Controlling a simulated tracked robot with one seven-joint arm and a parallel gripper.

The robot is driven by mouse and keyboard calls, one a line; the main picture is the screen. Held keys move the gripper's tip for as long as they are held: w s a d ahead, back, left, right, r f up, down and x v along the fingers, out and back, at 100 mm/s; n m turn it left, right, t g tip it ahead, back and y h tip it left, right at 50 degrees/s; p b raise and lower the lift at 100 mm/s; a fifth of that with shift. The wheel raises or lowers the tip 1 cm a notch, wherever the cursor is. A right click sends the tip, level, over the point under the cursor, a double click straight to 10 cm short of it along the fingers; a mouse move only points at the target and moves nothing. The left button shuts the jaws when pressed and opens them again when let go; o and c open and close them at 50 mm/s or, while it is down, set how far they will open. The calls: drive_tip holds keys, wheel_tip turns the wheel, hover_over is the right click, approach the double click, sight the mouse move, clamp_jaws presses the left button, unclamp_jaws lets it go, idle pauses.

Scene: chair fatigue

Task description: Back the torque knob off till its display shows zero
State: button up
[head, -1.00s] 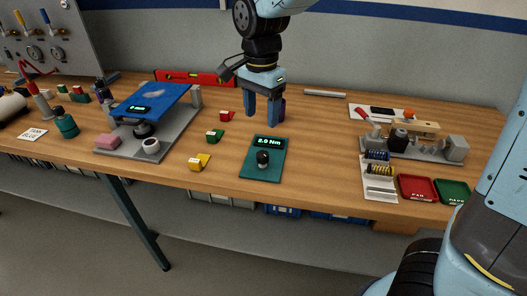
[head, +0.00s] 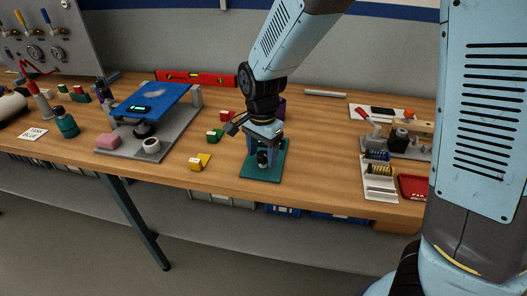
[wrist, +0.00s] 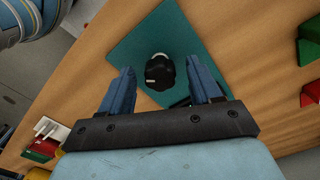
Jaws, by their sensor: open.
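The black torque knob (wrist: 159,72) stands on a flat teal base plate (wrist: 130,47) on the bench. My gripper (wrist: 164,78) is open, with one blue finger on each side of the knob in the wrist view; a gap shows between each finger and the knob. In the head view my gripper (head: 264,158) is over the teal plate (head: 261,174), with its fingers down around the knob (head: 262,158). My gripper hides the display on the plate in the head view, so its reading cannot be seen now.
Yellow (head: 200,162), green (head: 214,136) and red (head: 227,116) blocks lie left of the plate. Further left stands a rig with a blue top (head: 155,101). A white tray with coils (head: 379,188) is to the right. Bare wood lies between.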

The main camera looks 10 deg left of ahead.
drive_tip(key=shift+c, duration=0.4)
drive_tip(key=c, duration=0.9)
drive_tip(key=shift+d, duration=0.1)
drive_tip(key=shift+c, duration=0.3)
